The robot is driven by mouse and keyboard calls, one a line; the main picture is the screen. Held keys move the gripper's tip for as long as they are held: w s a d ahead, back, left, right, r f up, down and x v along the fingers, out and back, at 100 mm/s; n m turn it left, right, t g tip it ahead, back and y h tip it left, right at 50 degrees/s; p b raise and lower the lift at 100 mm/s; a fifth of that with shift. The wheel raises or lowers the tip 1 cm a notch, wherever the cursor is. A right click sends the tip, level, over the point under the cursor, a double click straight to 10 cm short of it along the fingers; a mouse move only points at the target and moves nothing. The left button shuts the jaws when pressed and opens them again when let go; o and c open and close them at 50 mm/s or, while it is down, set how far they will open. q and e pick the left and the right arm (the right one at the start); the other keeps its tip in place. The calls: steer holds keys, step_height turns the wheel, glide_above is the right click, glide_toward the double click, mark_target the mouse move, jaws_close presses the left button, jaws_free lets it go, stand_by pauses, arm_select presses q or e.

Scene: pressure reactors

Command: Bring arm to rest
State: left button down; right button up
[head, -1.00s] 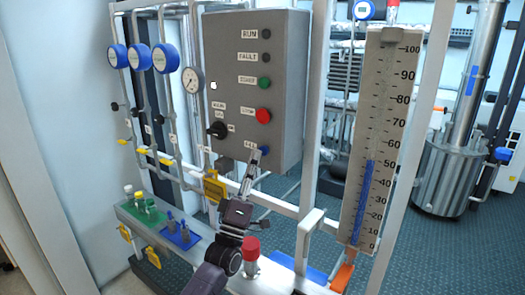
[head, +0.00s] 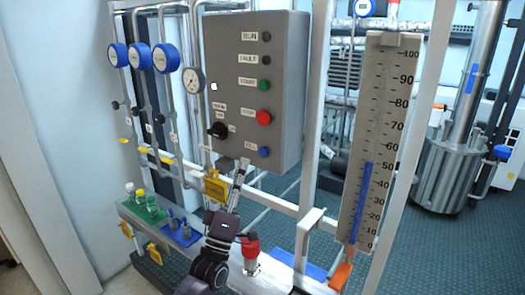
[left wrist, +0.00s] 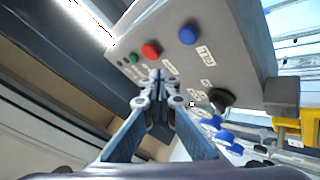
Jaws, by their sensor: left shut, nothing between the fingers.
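My left gripper (head: 241,165) is shut and empty. In the head view it points up, just below the lower edge of the grey control box (head: 245,50), with the blue button (head: 264,152) to its right. In the left wrist view the closed fingertips (left wrist: 160,76) appear in front of the box (left wrist: 225,45), and the blue button (left wrist: 187,35) and red button (left wrist: 151,50) show beyond them. Whether the tips touch the box cannot be told. My left arm comes up from the bottom of the head view. My right gripper is not in view.
A red-topped valve (head: 250,247) stands right beside my arm. Yellow handles (head: 214,187), blue gauges (head: 140,57) and a bench with a green rack (head: 146,207) and a blue rack (head: 180,232) lie to the left. A scaled column (head: 375,140) stands right.

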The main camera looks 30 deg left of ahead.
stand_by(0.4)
arm_select(q)
steer(key=w+d+f+m+g+h, duration=0.15)
steer(key=f+g, duration=0.25)
steer(key=f, duration=1.1)
steer(key=w+d+f+m+g, duration=0.1)
steer(key=w+f+m+g, duration=0.2)
steer(key=f, duration=1.2)
steer(key=s+d+f+m+g, duration=0.15)
steer(key=s+f, duration=0.25)
steer(key=f, duration=0.4)
steer(key=s+d+f+m+g+h, duration=0.1)
steer(key=s+f+g, duration=0.2)
steer(key=f, duration=0.4)
steer(key=s+d+f+m+g, duration=0.15)
steer(key=s+f, duration=0.25)
steer(key=f, duration=0.4)
steer(key=s+d+f+m+g, duration=0.3)
steer(key=s+f+g, duration=0.2)
steer(key=s+f, duration=0.8)
steer(key=s+d+f+m+g, duration=0.35)
steer(key=s+f, duration=0.65)
steer(key=s, duration=0.6)
steer(key=s+d+f+m+g, duration=0.1)
steer(key=s+f+g, duration=0.2)
steer(key=s, duration=1.2)
steer(key=shift+f+g+h, duration=0.2)
steer(key=shift+g+h, duration=0.15)
steer(key=shift+g, duration=0.3)
steer(key=shift+w+d, duration=0.1)
